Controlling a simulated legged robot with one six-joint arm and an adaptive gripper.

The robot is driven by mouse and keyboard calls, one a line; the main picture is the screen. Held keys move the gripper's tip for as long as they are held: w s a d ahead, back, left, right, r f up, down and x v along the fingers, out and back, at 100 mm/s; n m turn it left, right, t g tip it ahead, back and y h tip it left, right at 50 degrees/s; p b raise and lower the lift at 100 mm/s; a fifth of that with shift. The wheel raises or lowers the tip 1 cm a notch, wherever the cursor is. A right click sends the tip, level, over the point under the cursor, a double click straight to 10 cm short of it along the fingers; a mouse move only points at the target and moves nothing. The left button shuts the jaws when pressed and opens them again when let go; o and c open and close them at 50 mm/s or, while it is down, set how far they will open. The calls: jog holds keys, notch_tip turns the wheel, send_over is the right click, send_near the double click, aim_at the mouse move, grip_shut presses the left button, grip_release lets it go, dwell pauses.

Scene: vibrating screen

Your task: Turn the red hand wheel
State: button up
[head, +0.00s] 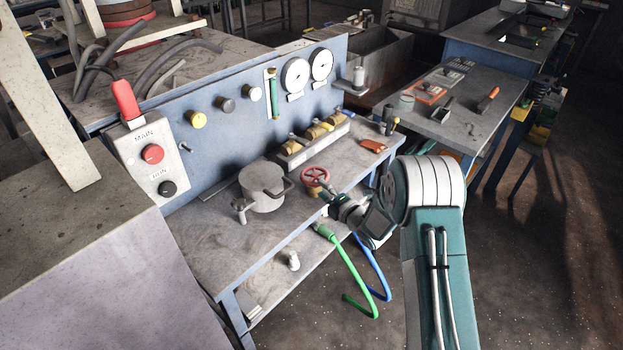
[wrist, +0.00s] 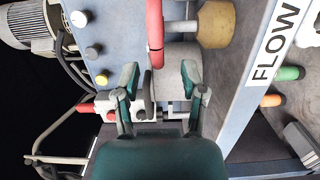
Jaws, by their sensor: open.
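The red hand wheel (head: 314,178) stands at the front edge of the bench, right of a grey lidded pot (head: 262,188). In the wrist view the wheel (wrist: 154,28) shows nearly edge-on as a red bar at the top centre. My gripper (head: 324,192) is close to the wheel in the head view, overlapping its lower right side. In the wrist view my gripper (wrist: 160,92) has its two fingers spread apart, with the wheel's rim lying ahead, between their lines. Nothing is clasped. Whether a finger touches the wheel cannot be told.
A control box (head: 151,160) with a red handle stands at the bench's left. Brass-coloured parts (head: 320,130) sit behind the wheel, before the gauge panel (head: 225,105). Green (head: 352,270) and blue (head: 375,270) hoses hang below the front edge. Open floor lies right.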

aim_at(302, 172)
jog(key=x, duration=0.5)
jog(key=shift+w+a, duration=0.2)
jog(key=shift+w, duration=0.15)
grip_shut()
